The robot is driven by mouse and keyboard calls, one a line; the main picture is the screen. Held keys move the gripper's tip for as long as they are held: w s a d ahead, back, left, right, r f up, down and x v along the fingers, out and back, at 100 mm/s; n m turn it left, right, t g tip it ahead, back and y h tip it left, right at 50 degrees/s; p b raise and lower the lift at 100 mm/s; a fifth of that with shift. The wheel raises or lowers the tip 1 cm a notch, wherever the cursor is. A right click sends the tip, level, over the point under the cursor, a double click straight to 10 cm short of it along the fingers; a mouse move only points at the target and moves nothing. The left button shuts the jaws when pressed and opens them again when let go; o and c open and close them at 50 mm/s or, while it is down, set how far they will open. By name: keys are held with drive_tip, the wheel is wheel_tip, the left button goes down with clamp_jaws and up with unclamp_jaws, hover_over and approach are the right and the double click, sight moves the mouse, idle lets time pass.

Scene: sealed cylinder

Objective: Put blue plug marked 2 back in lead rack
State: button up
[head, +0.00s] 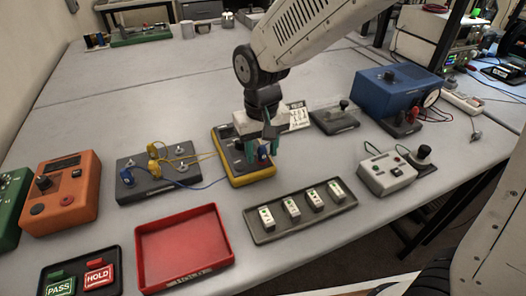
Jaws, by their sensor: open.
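My gripper (263,153) has teal fingers and is open, pointing down over a dark meter with a yellow edge (252,181). A small blue piece (263,151), which looks like a plug, shows between or just behind the fingers. I cannot read a mark on it or tell whether it touches them. A grey block (133,193) left of the meter, perhaps the lead rack, bears yellow plugs (153,151) and a blue plug (127,177) at its left end. A blue lead (205,186) and yellow leads run from this block towards the meter.
A red tray (185,243) and a dark tray with several white modules (258,236) lie in front. An orange box (63,193) stands left, a blue box (392,92) at the back right.

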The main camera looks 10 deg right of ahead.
sight(262, 146)
idle(0.6)
clamp_jaws()
drive_tip(key=shift+r, duration=0.1)
drive_tip(key=shift+r, duration=2.9)
drive_tip(key=w+d+m, duration=0.1)
drive_tip(key=w+d, duration=0.2)
drive_tip(key=d, duration=0.6)
drive_tip(key=w+d+m, duration=0.2)
drive_tip(key=w+d, duration=0.2)
drive_tip(key=d, duration=0.5)
drive_tip(key=shift+w+r, duration=0.15)
drive_tip(key=shift+w, duration=0.1)
